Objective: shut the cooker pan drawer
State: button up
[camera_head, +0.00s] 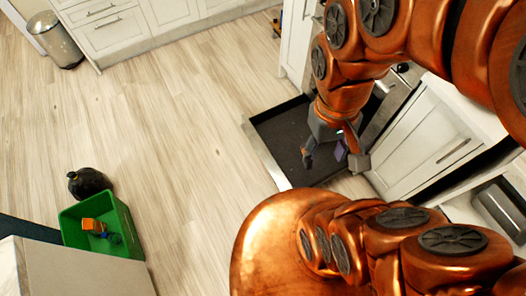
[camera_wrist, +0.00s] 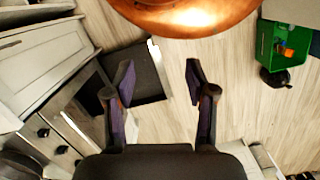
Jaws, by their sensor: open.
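The cooker pan drawer (camera_head: 276,127) stands pulled out at floor level, a shallow dark tray with a pale front panel (camera_head: 264,155). It looks empty. In the wrist view the drawer (camera_wrist: 147,78) lies partly behind the left finger, its front edge facing the open floor on the right. My gripper (camera_head: 333,160) is open and empty, and in the head view it overlaps the drawer's right part; its height above the tray is hard to tell. The wrist view shows the two fingers of my gripper (camera_wrist: 160,76) spread apart. The cooker (camera_head: 388,105) is largely hidden by my arm.
White cabinets (camera_head: 425,140) flank the cooker, and more cabinets (camera_head: 115,30) line the far wall. A green crate (camera_head: 70,225) with toys, a black bag (camera_head: 88,182) and a bin (camera_head: 55,40) stand at left. The wooden floor before the drawer is clear.

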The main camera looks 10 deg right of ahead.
aim_at(277, 134)
jog(key=u, duration=0.15)
jog(key=k, duration=0.45)
jog(key=u, duration=1.4)
jog(key=i, duration=0.6)
jog(key=u, duration=0.05)
